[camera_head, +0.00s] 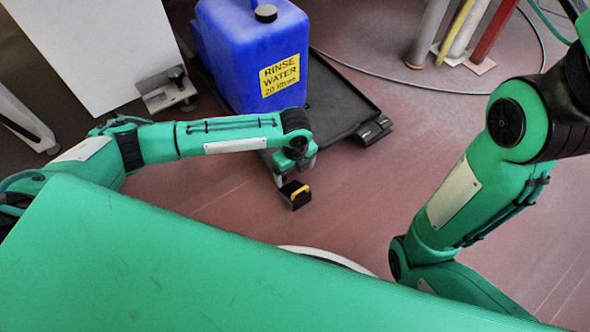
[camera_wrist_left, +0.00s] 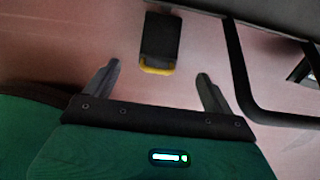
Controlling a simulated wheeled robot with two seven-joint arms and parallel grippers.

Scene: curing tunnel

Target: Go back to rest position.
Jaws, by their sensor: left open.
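My left gripper (camera_head: 292,174) hangs low at the end of my left arm, in the middle of the head view. Its two fingers (camera_wrist_left: 158,70) are spread apart with nothing held between them in the left wrist view. A small black block with a yellow edge (camera_head: 296,195) sits just beyond the gripper, over the reddish floor. It also shows in the left wrist view (camera_wrist_left: 160,35), ahead of the fingers and apart from them. My right arm comes down at the right of the head view; its gripper is hidden or out of frame.
A white panel (camera_head: 90,45) and metal bracket (camera_head: 167,90) are at the upper left. Several upright pipes (camera_head: 428,35) stand at the upper right.

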